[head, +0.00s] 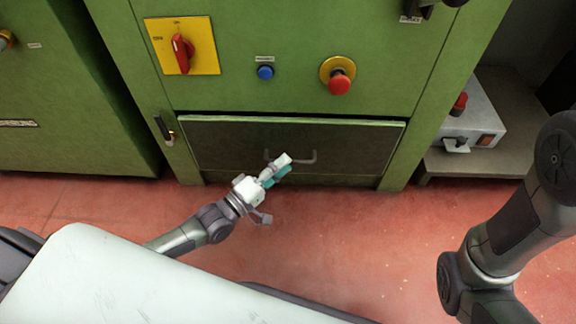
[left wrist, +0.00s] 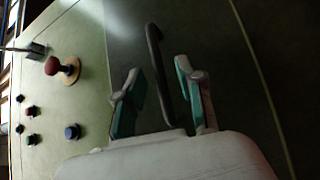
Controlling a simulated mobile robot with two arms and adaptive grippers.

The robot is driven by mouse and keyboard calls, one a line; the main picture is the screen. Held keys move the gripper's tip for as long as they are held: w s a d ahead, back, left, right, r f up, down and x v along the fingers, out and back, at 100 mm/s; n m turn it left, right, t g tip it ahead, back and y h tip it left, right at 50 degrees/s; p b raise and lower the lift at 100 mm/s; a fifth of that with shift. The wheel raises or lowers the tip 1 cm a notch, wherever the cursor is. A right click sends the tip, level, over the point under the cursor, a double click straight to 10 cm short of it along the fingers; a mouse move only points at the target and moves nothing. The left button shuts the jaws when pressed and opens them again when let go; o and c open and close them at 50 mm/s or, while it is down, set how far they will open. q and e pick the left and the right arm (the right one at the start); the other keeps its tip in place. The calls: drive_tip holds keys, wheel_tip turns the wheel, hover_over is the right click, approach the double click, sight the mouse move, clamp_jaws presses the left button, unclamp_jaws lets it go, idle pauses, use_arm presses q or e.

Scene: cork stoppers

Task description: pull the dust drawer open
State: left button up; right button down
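The dust drawer (head: 225,143) is a wide dark panel low in the green machine. It looks shut, flush in its frame. Its bar handle (head: 307,160) shows at the middle of the panel, partly hidden by my left gripper (head: 283,166). In the left wrist view the dark handle (left wrist: 155,50) runs between the two teal-padded fingers of my left gripper (left wrist: 159,70). The fingers are apart, with a gap on each side of the bar. I cannot tell how deep the bar sits between them. My right gripper is out of view; only my right arm shows.
Above the drawer are a red rotary switch (head: 182,53) on a yellow plate, a blue button (head: 265,72) and a red emergency button (head: 339,82). A grey box (head: 474,117) stands on a shelf at right. The red floor (head: 340,225) before the drawer is clear.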

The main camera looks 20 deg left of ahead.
use_arm(q)
drive_tip(key=shift+b+x, duration=0.3)
drive_tip(key=shift+x, duration=0.9)
clamp_jaws()
